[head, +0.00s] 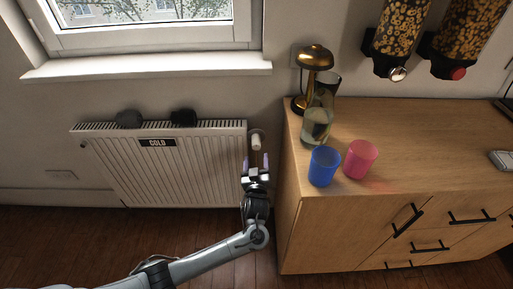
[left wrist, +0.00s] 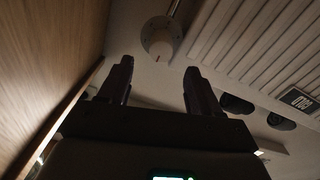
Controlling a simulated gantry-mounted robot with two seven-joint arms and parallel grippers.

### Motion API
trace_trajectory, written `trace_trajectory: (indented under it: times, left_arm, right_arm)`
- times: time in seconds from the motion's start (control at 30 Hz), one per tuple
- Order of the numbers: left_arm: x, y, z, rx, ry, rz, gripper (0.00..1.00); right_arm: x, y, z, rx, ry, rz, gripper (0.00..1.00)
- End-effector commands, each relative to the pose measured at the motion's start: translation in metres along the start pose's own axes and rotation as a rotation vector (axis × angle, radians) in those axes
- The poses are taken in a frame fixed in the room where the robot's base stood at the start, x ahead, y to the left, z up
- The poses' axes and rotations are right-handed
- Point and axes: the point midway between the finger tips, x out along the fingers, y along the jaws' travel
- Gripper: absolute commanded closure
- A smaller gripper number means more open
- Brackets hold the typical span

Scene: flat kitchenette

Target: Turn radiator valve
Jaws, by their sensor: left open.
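The white radiator (head: 170,170) hangs under the window with a "COLD" label on its front. Its white valve knob (head: 256,141) sits at the radiator's upper right end, beside the wooden cabinet. My left gripper (head: 257,163) is open just below the knob, pointing up toward it. In the left wrist view the knob (left wrist: 158,42) shows beyond and between the two spread fingertips (left wrist: 156,68), apart from them. Nothing is between the fingers. The radiator (left wrist: 255,50) shows at the upper right there. My right gripper is not in view.
The wooden cabinet (head: 330,225) stands close to the right of my left gripper. On it are a blue cup (head: 323,167), a pink cup (head: 360,159), a glass bottle (head: 316,125) and a brass lamp (head: 315,58). The window sill (head: 150,70) juts out above the radiator.

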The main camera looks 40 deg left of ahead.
Motion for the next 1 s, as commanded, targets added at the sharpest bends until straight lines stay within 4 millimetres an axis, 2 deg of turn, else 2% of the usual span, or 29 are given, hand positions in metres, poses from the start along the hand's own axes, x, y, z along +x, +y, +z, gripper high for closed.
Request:
trace_trajectory:
  times: [0.3,0.5,0.7,1.0]
  left_arm:
    - [0.051,-0.002,0.003,0.003,0.003,-0.002,0.36]
    - [0.078,-0.002,0.002,0.002,0.002,-0.002,0.36]
    - [0.092,-0.002,0.001,0.001,0.000,-0.002,0.36]
    - [0.094,-0.001,0.000,0.001,-0.002,-0.002,0.36]
  right_arm:
    - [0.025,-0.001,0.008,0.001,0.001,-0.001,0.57]
    - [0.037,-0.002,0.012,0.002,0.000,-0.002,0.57]
    - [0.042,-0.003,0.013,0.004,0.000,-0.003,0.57]
    - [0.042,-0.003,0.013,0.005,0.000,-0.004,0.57]
